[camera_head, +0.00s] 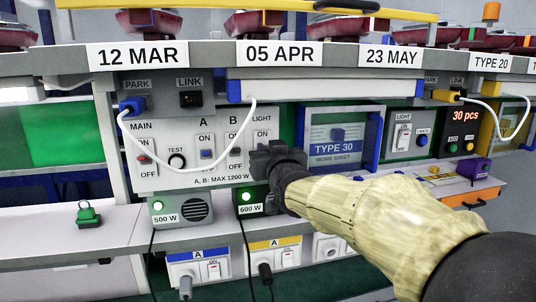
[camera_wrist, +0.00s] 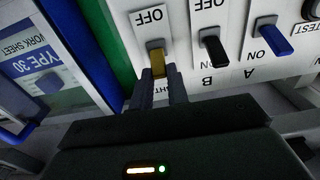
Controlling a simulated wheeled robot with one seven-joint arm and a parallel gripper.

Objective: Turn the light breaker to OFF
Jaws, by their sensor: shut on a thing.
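The light breaker is the yellow lever (camera_wrist: 158,66) in the wrist view, on the white panel that appears upside down there. Its OFF label is beyond the lever; its ON label is hidden by my gripper. The lever leans away from OFF, like the black B lever (camera_wrist: 213,48) and blue A lever (camera_wrist: 273,38) beside it. My gripper (camera_wrist: 160,82) has its two fingers on either side of the yellow lever, shut on it. In the head view my gripper (camera_head: 262,160) reaches the panel (camera_head: 145,179) just below the LIGHT label and hides the breaker.
A white cable (camera_head: 180,168) loops from the blue PARK plug (camera_head: 133,106) across the panel. Below stand the 500 W box (camera_head: 182,208) and 600 W box (camera_head: 250,198). The blue TYPE 30 work sheet frame (camera_head: 337,136) is right of the panel.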

